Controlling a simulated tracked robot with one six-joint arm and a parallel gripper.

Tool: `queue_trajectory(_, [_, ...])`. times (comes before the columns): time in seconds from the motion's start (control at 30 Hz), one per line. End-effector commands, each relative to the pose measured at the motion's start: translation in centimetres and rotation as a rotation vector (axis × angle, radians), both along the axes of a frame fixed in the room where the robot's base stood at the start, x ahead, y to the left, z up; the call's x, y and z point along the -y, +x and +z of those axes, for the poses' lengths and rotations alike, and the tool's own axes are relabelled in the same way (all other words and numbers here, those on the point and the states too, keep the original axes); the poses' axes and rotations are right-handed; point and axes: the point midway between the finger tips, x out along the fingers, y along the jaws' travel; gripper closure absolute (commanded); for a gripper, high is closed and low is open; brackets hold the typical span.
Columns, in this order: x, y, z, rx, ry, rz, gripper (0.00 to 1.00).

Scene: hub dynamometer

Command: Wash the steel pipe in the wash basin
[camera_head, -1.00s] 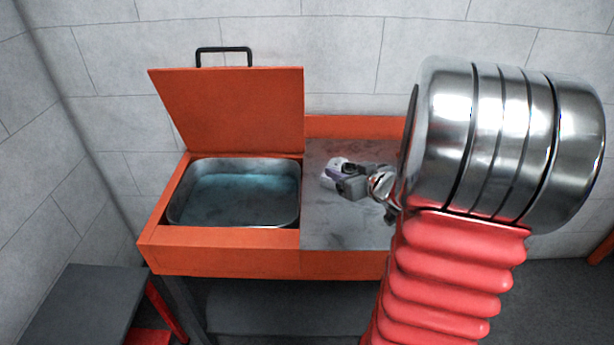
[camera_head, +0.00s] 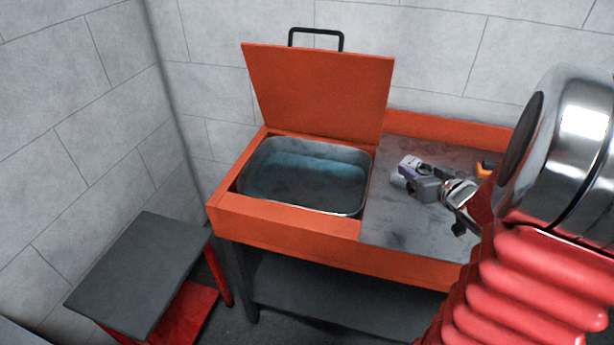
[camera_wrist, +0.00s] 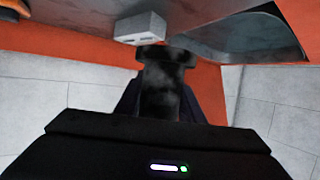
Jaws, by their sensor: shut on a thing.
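The wash basin (camera_head: 262,210) is an orange bench with a sunken metal tub (camera_head: 357,210) holding bluish water. Its orange lid (camera_head: 320,95) stands open at the back. My gripper (camera_head: 408,172) is over the grey worktop to the right of the tub. In the wrist view its dark purple jaws are shut around a dark, stained cylinder with a wider end, which appears to be the steel pipe (camera_wrist: 163,90). In the head view the pipe is mostly hidden by the gripper and cannot be made out clearly.
The grey worktop (camera_head: 395,230) carries a small orange thing (camera_head: 484,168) partly behind my arm. A low grey-topped red stand (camera_head: 140,270) is at the left. A pale grey block (camera_wrist: 140,27) shows in the wrist view. Block walls close the back and left.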

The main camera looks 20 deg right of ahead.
Motion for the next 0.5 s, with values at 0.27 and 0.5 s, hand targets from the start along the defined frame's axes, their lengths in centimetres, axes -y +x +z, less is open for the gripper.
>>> queue_trajectory(0.27, [-1.1,1.3,0.2,0.002,0.000,0.009,0.98])
queue_trajectory(0.5, [-4.9,5.0,0.5,0.002,0.001,0.028,0.98])
